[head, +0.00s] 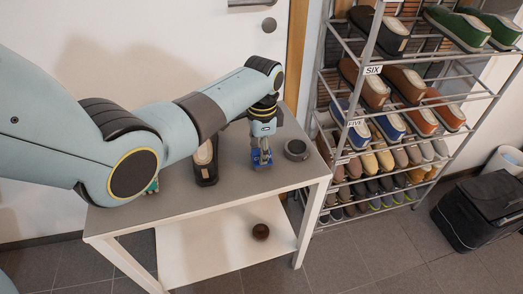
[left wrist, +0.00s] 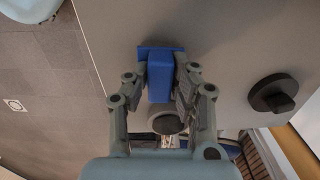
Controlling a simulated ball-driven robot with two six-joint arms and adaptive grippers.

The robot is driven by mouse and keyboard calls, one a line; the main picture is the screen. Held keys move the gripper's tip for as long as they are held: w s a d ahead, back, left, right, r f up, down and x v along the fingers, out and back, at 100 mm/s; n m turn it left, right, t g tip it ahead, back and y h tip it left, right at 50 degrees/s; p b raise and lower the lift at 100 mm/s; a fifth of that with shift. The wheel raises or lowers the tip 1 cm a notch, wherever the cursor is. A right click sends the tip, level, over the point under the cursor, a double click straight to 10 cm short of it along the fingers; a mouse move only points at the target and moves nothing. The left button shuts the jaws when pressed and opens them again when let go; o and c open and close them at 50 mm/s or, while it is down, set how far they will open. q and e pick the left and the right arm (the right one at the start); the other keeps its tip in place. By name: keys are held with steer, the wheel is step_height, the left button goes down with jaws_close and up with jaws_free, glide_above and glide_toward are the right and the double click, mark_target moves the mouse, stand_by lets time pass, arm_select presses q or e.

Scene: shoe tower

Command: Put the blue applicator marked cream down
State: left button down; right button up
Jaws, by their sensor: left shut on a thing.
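The blue applicator (head: 261,158) is upright at the table's right part in the head view, beneath my left gripper (head: 262,140). In the left wrist view the blue applicator (left wrist: 160,75) sits between the two fingers of my left gripper (left wrist: 161,85), which are shut on it. Its lower end is at or just above the grey table top (head: 232,180); I cannot tell if it touches. Its cream marking cannot be read. My right gripper is in neither view.
A shoe rack (head: 310,120) with several shoes is at the right. A brown ball (head: 260,232) lies on the lower shelf. The table's front right is clear.

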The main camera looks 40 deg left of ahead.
arm_select(q)
steer(key=c, duration=1.2)
jaws_free()
steer(key=shift+o, duration=0.4)
step_height(320, 180, up, 12)
steer(key=p, duration=0.2)
steer(key=shift+r, duration=0.15)
